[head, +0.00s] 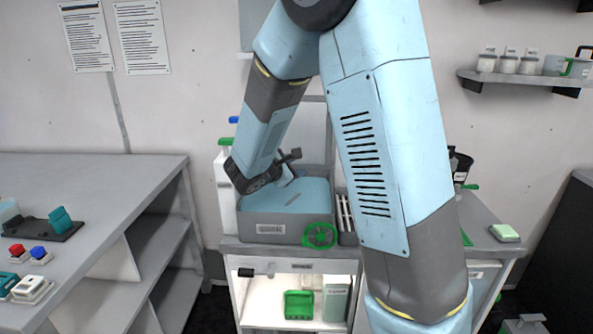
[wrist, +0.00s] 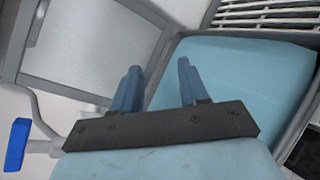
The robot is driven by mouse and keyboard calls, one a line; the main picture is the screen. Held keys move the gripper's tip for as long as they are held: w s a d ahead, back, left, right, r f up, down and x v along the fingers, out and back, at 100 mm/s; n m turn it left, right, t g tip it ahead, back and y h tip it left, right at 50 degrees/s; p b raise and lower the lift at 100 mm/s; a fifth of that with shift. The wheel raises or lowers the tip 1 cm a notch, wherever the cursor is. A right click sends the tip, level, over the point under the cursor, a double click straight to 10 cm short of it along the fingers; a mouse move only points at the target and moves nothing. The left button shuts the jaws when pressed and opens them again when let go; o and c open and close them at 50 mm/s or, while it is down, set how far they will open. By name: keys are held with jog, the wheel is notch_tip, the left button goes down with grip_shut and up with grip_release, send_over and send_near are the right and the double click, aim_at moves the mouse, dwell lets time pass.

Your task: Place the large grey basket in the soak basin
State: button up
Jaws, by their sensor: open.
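The soak basin (head: 262,228) appears to be the grey, labelled tub on the middle counter, with a flat light-blue surface inside. My gripper (head: 291,165) is above the back of the tub in the head view. In the wrist view its two blue fingers (wrist: 158,85) stand apart with nothing between them. I cannot pick out a large grey basket in either view; my arm hides part of the counter.
A green wheel (head: 320,235) is at the tub's front right corner. A lit shelf below holds a green basket (head: 299,304). A grey bench (head: 95,185) with small items is at left, and a wall shelf (head: 520,79) at upper right.

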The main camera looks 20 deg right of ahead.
jog(key=v, duration=1.1)
jog(key=s+d+r+m+g+y, duration=0.3)
jog(key=s+d+m+g, duration=0.3)
jog(key=s+d+m, duration=0.6)
jog(key=s+r+m+t+y, duration=0.1)
jog(key=s+r+m+y, duration=0.1)
jog(key=s, duration=0.4)
jog(key=s+a+r+m+t+y, duration=0.1)
jog(key=s+r+m+y, duration=0.1)
jog(key=s+m+y, duration=0.2)
jog(key=shift+s+r+y, duration=0.3)
jog(key=shift+s+y, duration=0.6)
jog(key=shift+s, duration=0.85)
jog(key=shift+a, duration=0.1)
